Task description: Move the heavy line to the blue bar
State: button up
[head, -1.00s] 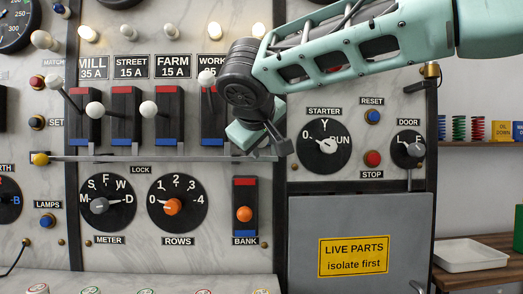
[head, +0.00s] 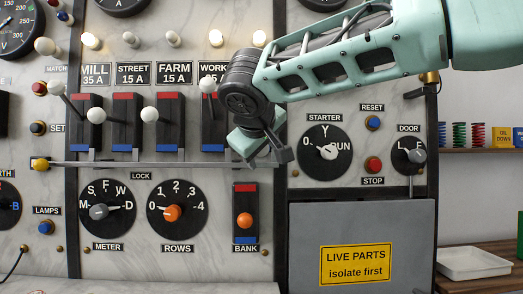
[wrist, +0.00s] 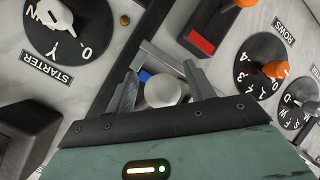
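In the head view, a row of switches stands on the marble panel, each with a red bar on top and a blue bar below. MILL is labelled 35 A; its white knob (head: 56,87) is high, near red. The STREET knob (head: 97,115) and FARM knob (head: 150,114) sit mid-height. The WORKS knob (head: 208,85) is high; its label is partly covered. My gripper (head: 271,156) is right of WORKS, hiding that part of the row. In the wrist view, a white knob (wrist: 163,91) sits between my open fingers, with small gaps visible. A bit of blue (wrist: 146,77) shows behind it.
A long metal lock bar (head: 150,163) runs under the switches. Below are the METER dial (head: 107,208), ROWS dial (head: 177,207) and BANK switch (head: 245,219). The STARTER dial (head: 326,151) is close right of my gripper, above a grey door (head: 400,225).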

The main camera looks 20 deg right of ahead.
jog(key=v, duration=1.7)
jog(key=shift+r+p, duration=0.15)
jog(key=shift+p, duration=0.2)
jog(key=shift+a, duration=0.1)
